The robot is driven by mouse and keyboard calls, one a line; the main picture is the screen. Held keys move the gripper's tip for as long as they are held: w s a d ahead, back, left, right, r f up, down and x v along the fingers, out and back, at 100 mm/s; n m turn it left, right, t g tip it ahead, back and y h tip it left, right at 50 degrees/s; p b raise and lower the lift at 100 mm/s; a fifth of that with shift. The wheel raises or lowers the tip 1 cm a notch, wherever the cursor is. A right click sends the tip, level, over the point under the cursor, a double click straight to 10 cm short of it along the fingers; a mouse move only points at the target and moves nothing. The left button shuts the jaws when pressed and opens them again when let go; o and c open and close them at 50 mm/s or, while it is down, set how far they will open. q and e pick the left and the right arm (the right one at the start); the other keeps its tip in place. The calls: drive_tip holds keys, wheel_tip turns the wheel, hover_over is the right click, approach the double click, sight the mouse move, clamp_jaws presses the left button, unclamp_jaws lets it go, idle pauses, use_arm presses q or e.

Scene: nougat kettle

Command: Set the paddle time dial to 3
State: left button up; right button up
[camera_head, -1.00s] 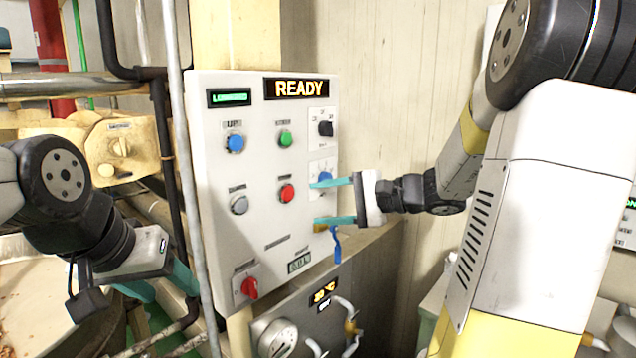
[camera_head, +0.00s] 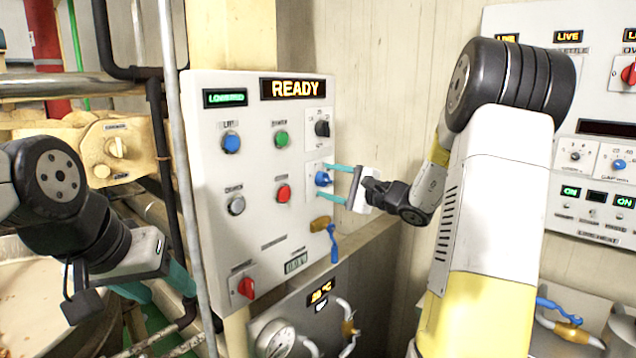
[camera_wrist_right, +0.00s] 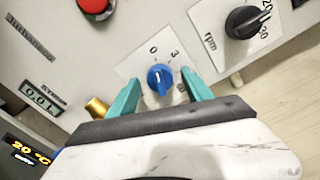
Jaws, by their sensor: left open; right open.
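The paddle time dial is a small blue knob (camera_head: 322,179) on a white plate at the right edge of the control panel (camera_head: 262,215). In the right wrist view the blue dial (camera_wrist_right: 160,79) has a pale pointer mark, with 0 printed to its upper left and 3 to its upper right. The mark seems to lie between them; its exact setting is hard to read. My right gripper (camera_head: 328,183) is open, its teal fingers on either side of the dial; contact cannot be told. My left gripper (camera_head: 160,287) is open and empty at lower left, beside the kettle.
A black rpm knob (camera_head: 321,128) sits above the dial, and a brass valve with a blue lever (camera_head: 331,236) below. Red (camera_head: 283,193), green, blue and grey buttons are to the left. A grey vertical pipe (camera_head: 181,150) stands before the panel's left edge.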

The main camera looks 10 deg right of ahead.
clamp_jaws()
drive_tip(key=shift+m, duration=0.5)
drive_tip(key=m, duration=0.3)
drive_tip(key=shift+m, duration=2.6)
unclamp_jaws()
